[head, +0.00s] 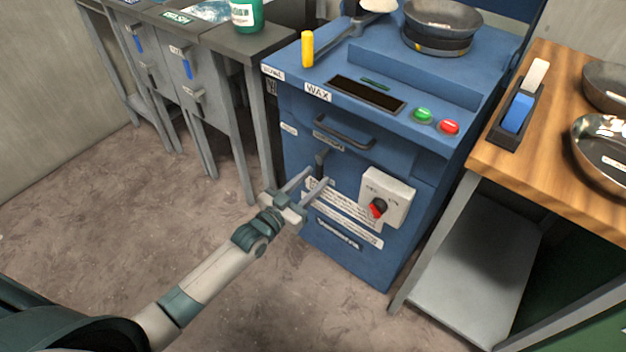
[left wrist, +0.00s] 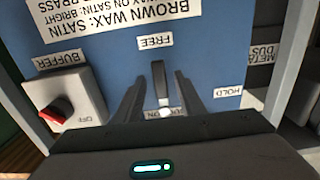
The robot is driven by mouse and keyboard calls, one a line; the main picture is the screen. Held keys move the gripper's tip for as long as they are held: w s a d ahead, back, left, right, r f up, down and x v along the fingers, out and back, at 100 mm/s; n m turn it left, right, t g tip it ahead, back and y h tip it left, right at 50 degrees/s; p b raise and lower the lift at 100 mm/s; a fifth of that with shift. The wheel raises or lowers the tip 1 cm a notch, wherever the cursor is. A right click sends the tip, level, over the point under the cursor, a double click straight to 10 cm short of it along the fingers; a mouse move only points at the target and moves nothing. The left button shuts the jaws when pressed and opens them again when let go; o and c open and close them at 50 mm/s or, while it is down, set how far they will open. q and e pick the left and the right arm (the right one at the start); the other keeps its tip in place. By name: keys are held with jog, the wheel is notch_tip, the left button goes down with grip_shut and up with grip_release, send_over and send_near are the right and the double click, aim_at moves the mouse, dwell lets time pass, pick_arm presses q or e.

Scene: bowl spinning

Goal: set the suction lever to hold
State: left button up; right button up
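The suction lever (head: 320,160) is a small dark handle on the front of the blue machine, and it points down. In the left wrist view, which is turned over, the lever (left wrist: 159,80) points toward the FREE label (left wrist: 155,41). The HOLD label (left wrist: 227,91) is off to one side, at the machine's left edge in the head view (head: 289,128). My left gripper (head: 316,183) is open at the lever. Its two fingers (left wrist: 162,92) stand on either side of the lever, with visible gaps. My right gripper is not in view.
A buffer switch box (head: 388,196) with a red knob juts out to the right of my gripper. A bar handle (head: 344,132) sticks out above the lever. Grey bins (head: 165,62) stand left and a wooden bench (head: 575,130) right. The floor in front is clear.

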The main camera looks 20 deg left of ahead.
pick_arm(q)
jog(key=shift+w+d, duration=0.1)
jog(key=shift+w, duration=0.1)
grip_shut()
